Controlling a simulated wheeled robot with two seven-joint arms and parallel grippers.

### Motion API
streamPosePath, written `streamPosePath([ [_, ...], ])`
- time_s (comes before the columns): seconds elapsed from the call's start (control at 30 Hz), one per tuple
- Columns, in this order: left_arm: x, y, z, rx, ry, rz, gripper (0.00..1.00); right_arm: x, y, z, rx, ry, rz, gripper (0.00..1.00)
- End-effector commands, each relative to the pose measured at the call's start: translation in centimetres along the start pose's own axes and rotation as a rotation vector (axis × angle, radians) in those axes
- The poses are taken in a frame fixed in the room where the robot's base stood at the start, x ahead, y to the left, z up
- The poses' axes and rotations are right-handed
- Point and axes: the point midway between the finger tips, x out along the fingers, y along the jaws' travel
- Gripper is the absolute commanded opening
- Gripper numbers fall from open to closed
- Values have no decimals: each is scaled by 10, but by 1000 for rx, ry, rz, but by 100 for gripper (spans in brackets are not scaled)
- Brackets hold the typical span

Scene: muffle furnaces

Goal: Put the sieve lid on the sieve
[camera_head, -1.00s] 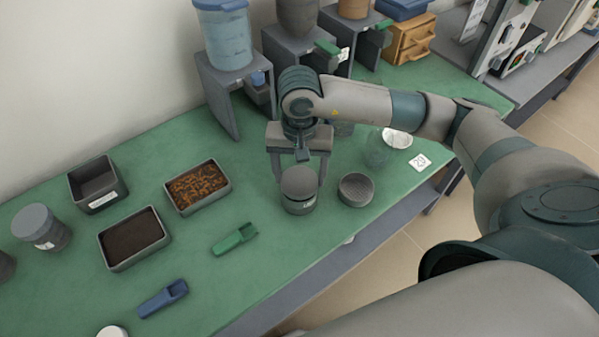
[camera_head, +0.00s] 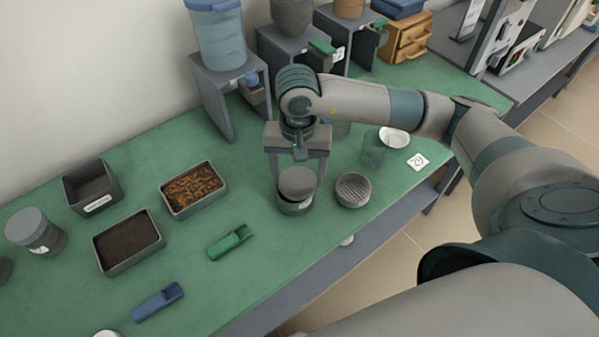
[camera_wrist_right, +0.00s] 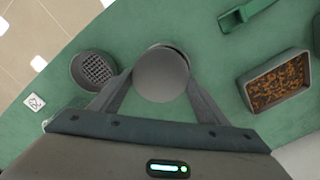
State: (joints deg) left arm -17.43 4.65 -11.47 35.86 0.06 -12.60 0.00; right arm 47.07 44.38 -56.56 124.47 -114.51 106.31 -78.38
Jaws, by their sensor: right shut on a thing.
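The round grey sieve lid (camera_head: 297,181) is between the fingers of my right gripper (camera_head: 296,184), which is shut on it. The lid is over a grey container with a white label (camera_head: 295,207), with part of the container's rim showing past it. In the right wrist view the lid (camera_wrist_right: 161,75) sits between the fingertips, with the container's dark rim at its upper right. The sieve (camera_head: 353,190), a round grey dish with a mesh bottom, stands right of the container. It also shows at the left in the right wrist view (camera_wrist_right: 95,69). My left gripper is not in view.
A green scoop (camera_head: 230,242), a blue scoop (camera_head: 158,302), a tray of brown bits (camera_head: 194,210) and a tray of dark powder (camera_head: 128,243) lie left. A clear glass (camera_head: 373,152) and a white dish (camera_head: 394,137) stand behind the sieve. The green table's front edge is close.

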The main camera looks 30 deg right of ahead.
Motion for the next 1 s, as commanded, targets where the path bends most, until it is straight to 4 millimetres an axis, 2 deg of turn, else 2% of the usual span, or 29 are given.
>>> streamPosePath([
  [0.03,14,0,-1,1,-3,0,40,12,0,0,0,0,0,46],
  [0.43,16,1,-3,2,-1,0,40,13,0,0,0,0,0,46],
  [0.47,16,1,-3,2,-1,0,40,13,0,0,0,0,0,76],
  [0.5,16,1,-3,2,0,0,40,13,0,0,0,0,0,86],
  [0.53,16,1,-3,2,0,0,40,13,0,0,0,0,0,91],
  [0.73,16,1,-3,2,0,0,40,14,0,0,0,0,0,91],
  [0.8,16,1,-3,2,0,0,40,14,0,0,0,0,0,100],
  [1.0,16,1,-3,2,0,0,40,14,0,0,0,0,0,100],
])
